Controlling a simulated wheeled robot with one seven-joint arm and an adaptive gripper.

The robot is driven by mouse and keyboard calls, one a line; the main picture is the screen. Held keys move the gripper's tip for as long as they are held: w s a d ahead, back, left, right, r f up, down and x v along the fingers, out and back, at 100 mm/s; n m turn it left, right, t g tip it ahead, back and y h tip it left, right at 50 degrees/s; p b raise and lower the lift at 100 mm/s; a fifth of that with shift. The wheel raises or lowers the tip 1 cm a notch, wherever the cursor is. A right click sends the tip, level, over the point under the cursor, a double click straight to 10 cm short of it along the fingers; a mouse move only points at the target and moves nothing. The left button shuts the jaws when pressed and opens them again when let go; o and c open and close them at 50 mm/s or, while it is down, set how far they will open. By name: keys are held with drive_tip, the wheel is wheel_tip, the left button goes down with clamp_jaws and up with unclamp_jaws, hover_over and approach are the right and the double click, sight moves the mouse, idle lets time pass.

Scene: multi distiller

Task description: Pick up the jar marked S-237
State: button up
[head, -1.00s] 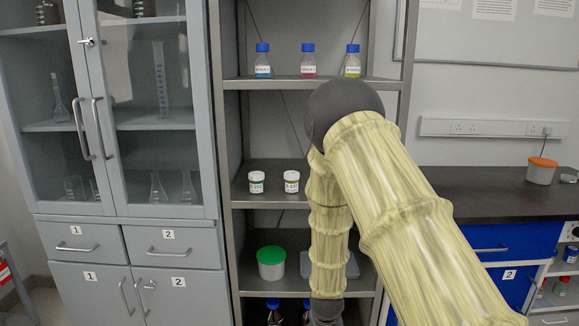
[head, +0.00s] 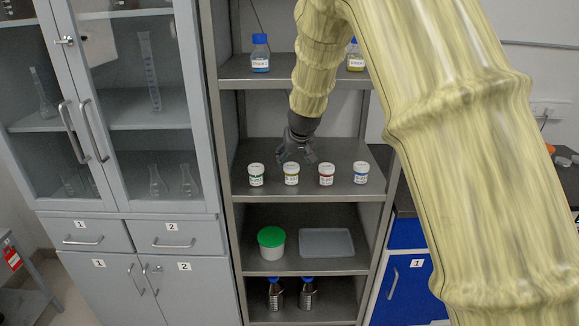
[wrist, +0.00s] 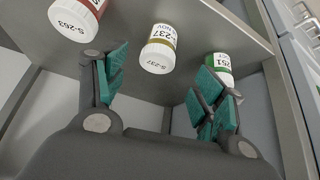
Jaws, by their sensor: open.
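The jar marked S-237 (wrist: 159,52) has a white cap and a yellowish band. In the wrist view it lies ahead, roughly between the two fingers and beyond their tips. It also shows in the head view, as the yellow-labelled jar (head: 291,174), upright on the middle shelf (head: 341,153). My gripper (head: 297,158) is just behind and above this jar in the head picture. In the wrist view my gripper (wrist: 163,88) is open, with teal pads and nothing between them.
A green-labelled jar (head: 256,175) stands left of S-237. A red jar (head: 326,174), marked S-263 in the wrist view, and a blue jar (head: 361,173) stand to its right. Shelf posts and the upper shelf (head: 235,72) with bottles bound the space.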

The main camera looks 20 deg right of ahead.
sight(292, 168)
drive_tip(key=x, duration=0.4)
drive_tip(key=shift+w+a+p, duration=0.1)
drive_tip(key=shift+p, duration=0.2)
drive_tip(key=shift+w+f, duration=0.2)
drive_tip(key=shift+f, duration=0.4)
drive_tip(key=shift+p+x, duration=0.75)
drive_tip(key=shift+x, duration=1.55)
drive_tip(key=shift+s, duration=0.15)
drive_tip(key=shift+c, duration=0.2)
drive_tip(key=c, duration=1.1)
